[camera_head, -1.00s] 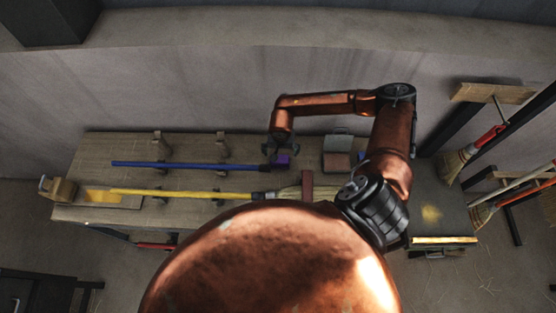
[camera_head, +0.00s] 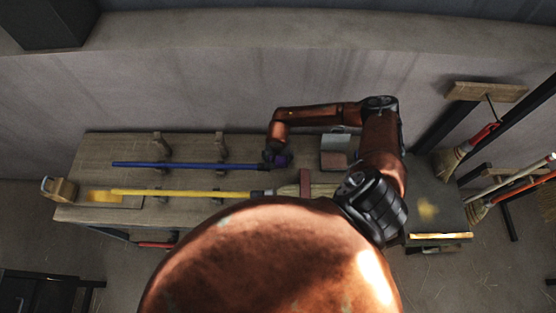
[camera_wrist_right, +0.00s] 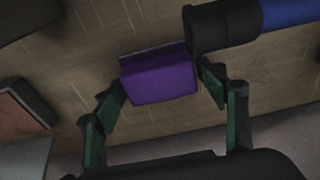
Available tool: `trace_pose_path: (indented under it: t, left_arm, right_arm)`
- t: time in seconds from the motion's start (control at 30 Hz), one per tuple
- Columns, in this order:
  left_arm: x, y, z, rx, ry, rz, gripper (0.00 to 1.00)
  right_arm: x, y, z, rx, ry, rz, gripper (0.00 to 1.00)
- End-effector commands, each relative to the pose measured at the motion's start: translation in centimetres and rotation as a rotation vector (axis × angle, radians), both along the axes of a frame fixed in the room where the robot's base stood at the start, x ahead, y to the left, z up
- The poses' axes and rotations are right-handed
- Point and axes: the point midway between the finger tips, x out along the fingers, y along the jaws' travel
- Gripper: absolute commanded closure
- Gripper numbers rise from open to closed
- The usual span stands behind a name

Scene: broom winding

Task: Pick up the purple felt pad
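The purple felt pad (camera_wrist_right: 160,82) is a small block on the wooden bench, beside the black end of the blue-handled broom (camera_wrist_right: 285,12). In the head view the pad (camera_head: 284,160) is partly covered by my right gripper (camera_head: 272,157). In the right wrist view my right gripper (camera_wrist_right: 163,95) is open, with one green-padded finger on each side of the pad. My left gripper is not in view.
A yellow-handled broom (camera_head: 190,194) lies along the front of the wooden bench (camera_head: 110,150). A reddish block in a grey holder (camera_head: 335,158) sits right of the pad. Upright pegs stand behind the blue handle. Several brooms lean at the far right.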

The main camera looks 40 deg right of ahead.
Motion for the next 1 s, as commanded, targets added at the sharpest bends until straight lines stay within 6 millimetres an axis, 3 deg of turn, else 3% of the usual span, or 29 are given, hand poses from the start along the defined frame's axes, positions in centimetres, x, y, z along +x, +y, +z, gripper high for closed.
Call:
trace_pose_path:
  t: [0.43,0.7,0.87,1.0]
  left_arm:
    - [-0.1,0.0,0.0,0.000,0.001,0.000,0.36]
    - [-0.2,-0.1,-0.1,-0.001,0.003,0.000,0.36]
    - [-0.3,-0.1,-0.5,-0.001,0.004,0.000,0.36]
    - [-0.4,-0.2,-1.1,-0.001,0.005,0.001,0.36]
  right_arm:
    - [0.0,0.0,0.0,0.000,0.000,0.000,0.67]
    - [0.0,0.0,0.2,0.000,-0.001,0.000,0.68]
    - [0.1,-0.1,2.1,-0.001,-0.003,-0.001,0.68]
    - [0.1,-0.1,4.9,-0.001,-0.004,0.002,0.68]
